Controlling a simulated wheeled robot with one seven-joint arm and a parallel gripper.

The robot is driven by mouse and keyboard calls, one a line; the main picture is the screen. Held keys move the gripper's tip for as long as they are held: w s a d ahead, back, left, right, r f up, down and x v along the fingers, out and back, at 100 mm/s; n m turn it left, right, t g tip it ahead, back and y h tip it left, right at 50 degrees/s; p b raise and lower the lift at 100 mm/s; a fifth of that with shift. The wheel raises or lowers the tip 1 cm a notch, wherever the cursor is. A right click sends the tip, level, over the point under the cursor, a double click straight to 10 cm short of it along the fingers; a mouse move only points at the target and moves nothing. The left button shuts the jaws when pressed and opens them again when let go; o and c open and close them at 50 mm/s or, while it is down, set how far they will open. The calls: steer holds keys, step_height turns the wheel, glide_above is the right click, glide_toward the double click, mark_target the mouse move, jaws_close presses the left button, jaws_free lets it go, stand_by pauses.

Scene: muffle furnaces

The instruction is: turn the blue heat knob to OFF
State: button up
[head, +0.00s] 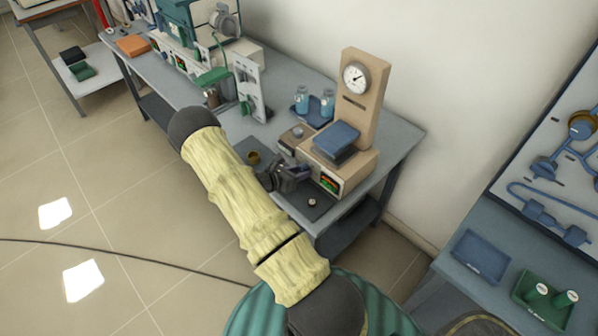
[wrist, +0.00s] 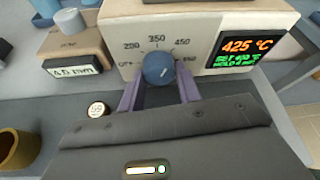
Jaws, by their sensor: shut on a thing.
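The blue heat knob (wrist: 159,70) is on the front of a beige unit (wrist: 205,20), below a dial marked 200, 350 and 450, with partly hidden lettering at the lower left. A pale mark on the knob points up and slightly right. My gripper (wrist: 160,88) is shut on the knob, one purple finger on each side. In the head view, my gripper (head: 290,172) is at the front of the beige unit (head: 345,172), and the knob is hidden there. The display (wrist: 245,46) reads 425 °C in orange, with green lines beneath.
A round tag (wrist: 97,110) marked 59 and a brass cup (wrist: 18,148) are on the bench nearby. A gauge tower (head: 362,95) rises behind the unit.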

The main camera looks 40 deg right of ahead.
steer(key=n+g, duration=0.2)
steer(key=n, duration=0.1)
steer(key=shift+w+h, duration=0.1)
steer(key=shift+h, duration=0.2)
steer(key=shift+n, duration=0.3)
steer(key=o, duration=1)
steer(key=shift+a, duration=0.1)
steer(key=b+v, duration=0.2)
steer(key=v, duration=1.5)
steer(key=shift+w, duration=0.2)
steer(key=shift+a, duration=0.1)
